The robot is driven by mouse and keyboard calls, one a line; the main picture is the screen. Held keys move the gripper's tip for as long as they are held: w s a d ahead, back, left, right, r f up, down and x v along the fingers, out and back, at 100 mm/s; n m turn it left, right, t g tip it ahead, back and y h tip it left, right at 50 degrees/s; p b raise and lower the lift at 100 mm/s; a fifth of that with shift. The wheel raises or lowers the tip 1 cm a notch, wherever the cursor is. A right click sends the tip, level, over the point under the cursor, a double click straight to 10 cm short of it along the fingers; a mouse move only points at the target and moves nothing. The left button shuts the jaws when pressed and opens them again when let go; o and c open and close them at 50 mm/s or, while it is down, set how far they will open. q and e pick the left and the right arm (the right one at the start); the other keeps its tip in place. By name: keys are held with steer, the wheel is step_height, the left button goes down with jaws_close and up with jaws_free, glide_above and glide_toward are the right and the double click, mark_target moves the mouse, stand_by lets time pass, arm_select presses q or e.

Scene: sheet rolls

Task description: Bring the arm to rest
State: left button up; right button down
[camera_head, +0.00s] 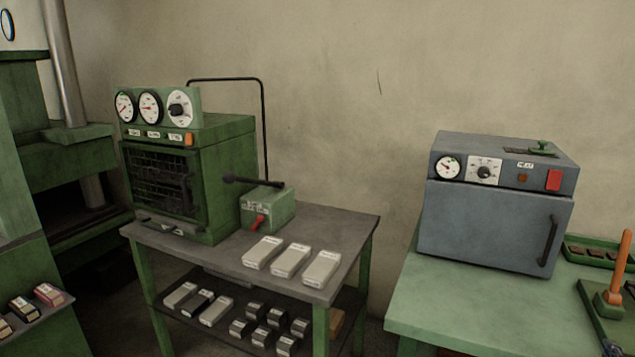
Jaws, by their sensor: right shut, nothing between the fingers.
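A small dark tip of my right gripper (610,347) shows at the bottom right edge, in front of the green bench. It is shut and holds nothing. The rest of it and its arm are cut off by the frame. My left gripper and arm are not in view.
The green bench (480,308) carries a grey oven (492,222), a green tray (585,244) and an orange-handled tool (619,268) near my right gripper. A grey table (225,263) bears a green gauge machine (232,165) and pale blocks (291,261). A green press (75,157) stands left.

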steer(key=s+a+f+m+g+y, duration=0.1)
steer(key=s+a+f+m+g, duration=0.1)
steer(key=s+a+f, duration=0.4)
steer(key=s+a+f+m+g+y, duration=0.1)
steer(key=s+a+f+m+g, duration=0.15)
steer(key=a, duration=0.55)
steer(key=s+a+f+m+g+y, duration=0.1)
steer(key=s+a+f, duration=0.2)
steer(key=a+f, duration=0.3)
steer(key=s+a+m+g+y, duration=0.4)
steer(key=s+a+g, duration=0.2)
steer(key=s+a, duration=1.2)
step_height(320, 180, down, 23)
steer(key=a+g+p, duration=0.1)
steer(key=a+p, duration=0.1)
steer(key=s+d+f+g+p, duration=0.1)
steer(key=s+d+f+p, duration=0.1)
steer(key=s+f, duration=1.2)
steer(key=shift+s+d+f+n, duration=0.4)
steer(key=shift+s+d, duration=0.2)
steer(key=shift+s, duration=0.55)
